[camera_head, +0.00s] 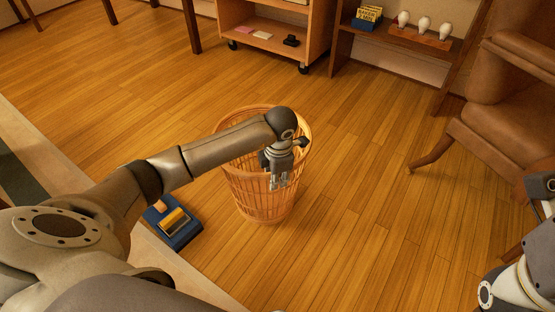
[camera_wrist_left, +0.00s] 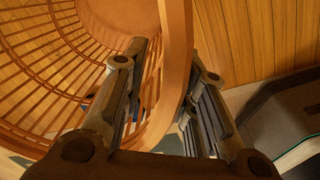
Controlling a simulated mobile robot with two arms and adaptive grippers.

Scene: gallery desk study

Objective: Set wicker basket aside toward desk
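The wicker basket (camera_head: 247,196) stands upright on the wood floor in the middle of the head view, its slatted side and round rim showing. My left gripper (camera_head: 279,184) points down at the basket's near right side, and my arm crosses over its opening. In the left wrist view, the basket's rim (camera_wrist_left: 176,35) passes between the two fingers of the left gripper (camera_wrist_left: 165,105). One finger is inside the basket and the other outside. The fingers are apart, with narrow gaps beside the rim. My right arm shows at the lower right, but its gripper is out of view.
A blue tray with a yellow item (camera_head: 172,222) lies left of the basket, near a pale rug edge (camera_head: 190,277). A brown leather chair (camera_head: 500,125) stands right. A wheeled shelf (camera_head: 268,50) and a low shelf with white bulbs (camera_head: 424,24) stand behind. Floor around the basket's right is clear.

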